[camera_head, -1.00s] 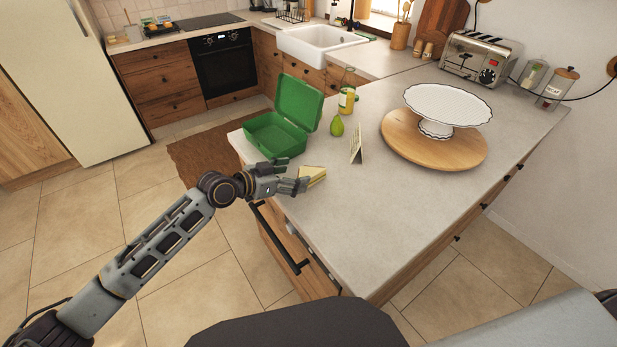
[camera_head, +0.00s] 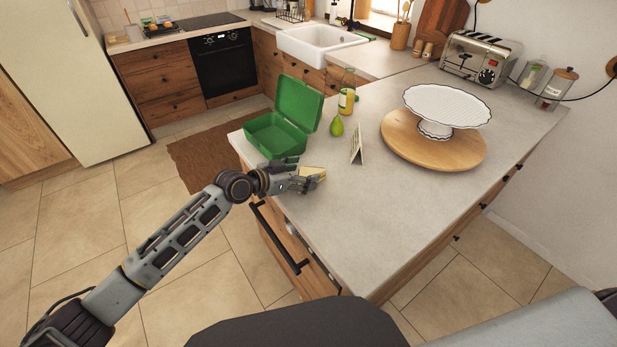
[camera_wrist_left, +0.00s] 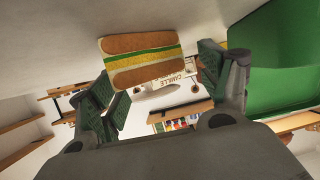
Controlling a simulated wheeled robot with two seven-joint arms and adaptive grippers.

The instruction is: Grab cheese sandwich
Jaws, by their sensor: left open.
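The cheese sandwich (camera_head: 312,172) lies on the light counter (camera_head: 400,220) near its left edge, partly hidden by my left gripper (camera_head: 307,180). In the left wrist view the sandwich (camera_wrist_left: 140,60) shows brown bread with a yellow and green filling. It lies between and just beyond the spread fingers of the left gripper (camera_wrist_left: 165,90). The gripper is open, with no clear contact on the sandwich. My right gripper is not in view.
An open green lunch box (camera_head: 275,135) stands just behind the gripper. A green pear (camera_head: 337,126), a bottle (camera_head: 347,95) and a small standing card (camera_head: 356,145) are near. A cake stand (camera_head: 447,105) on a wooden board stands right. The front counter is clear.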

